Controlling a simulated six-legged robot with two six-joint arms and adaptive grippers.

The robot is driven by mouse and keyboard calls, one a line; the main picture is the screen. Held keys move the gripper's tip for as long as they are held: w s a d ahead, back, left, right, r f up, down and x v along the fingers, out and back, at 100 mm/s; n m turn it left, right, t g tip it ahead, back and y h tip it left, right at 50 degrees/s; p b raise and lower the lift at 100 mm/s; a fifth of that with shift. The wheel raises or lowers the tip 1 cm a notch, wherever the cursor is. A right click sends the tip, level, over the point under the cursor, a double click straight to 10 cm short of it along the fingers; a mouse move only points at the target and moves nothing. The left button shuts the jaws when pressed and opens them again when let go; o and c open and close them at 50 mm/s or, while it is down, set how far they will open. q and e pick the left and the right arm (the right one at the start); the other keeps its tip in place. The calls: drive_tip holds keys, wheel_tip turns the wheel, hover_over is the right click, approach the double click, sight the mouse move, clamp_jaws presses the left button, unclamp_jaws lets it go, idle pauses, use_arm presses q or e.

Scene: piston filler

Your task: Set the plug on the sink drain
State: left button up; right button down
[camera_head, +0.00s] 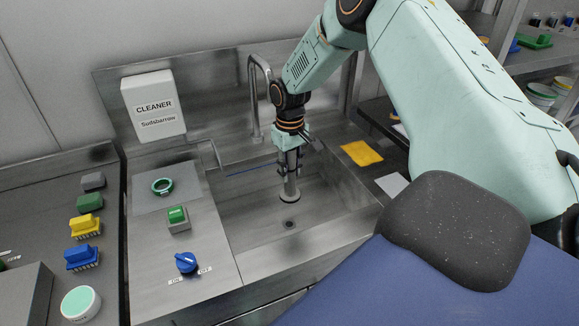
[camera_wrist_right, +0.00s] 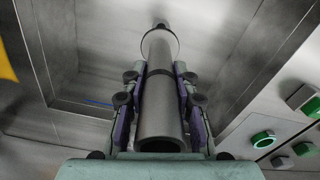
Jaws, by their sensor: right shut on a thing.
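My right gripper (camera_head: 290,163) reaches down into the steel sink and is shut on the plug (camera_head: 290,190), a grey upright tube with a wider round foot. The drain (camera_head: 289,224) is a small dark round hole in the sink floor. In the head view the plug's foot is above the drain in the picture, apart from it. In the right wrist view the plug (camera_wrist_right: 160,105) sits between both fingers, and the drain (camera_wrist_right: 160,22) peeks out just past its foot. The foot's exact height over the floor is hard to tell. My left gripper is not in view.
The sink (camera_head: 250,215) has a tall faucet (camera_head: 256,95) behind the gripper. A thin blue strip (camera_head: 250,169) lies in the sink. A green ring (camera_head: 162,186), green button (camera_head: 177,214) and blue knob (camera_head: 186,262) are on the left panel. A yellow cloth (camera_head: 361,153) lies right.

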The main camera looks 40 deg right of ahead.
sight(289, 192)
drive_tip(key=shift+f, duration=0.35)
drive_tip(key=shift+w+a+f+b, duration=0.1)
drive_tip(key=shift+a+f+b, duration=0.15)
drive_tip(key=shift+f+b, duration=0.35)
drive_tip(key=shift+d+f+b, duration=0.2)
drive_tip(key=shift+f+b, duration=0.25)
drive_tip(key=shift+f, duration=0.6)
drive_tip(key=shift+a+f+b, duration=0.15)
drive_tip(key=shift+f+b, duration=0.3)
drive_tip(key=shift+f, duration=0.2)
drive_tip(key=shift+f+b, duration=0.6)
drive_tip(key=shift+f, duration=0.45)
drive_tip(key=shift+f+b, duration=0.5)
drive_tip(key=shift+f, duration=0.15)
drive_tip(key=shift+f+b, duration=1.05)
drive_tip(key=shift+f, duration=0.6)
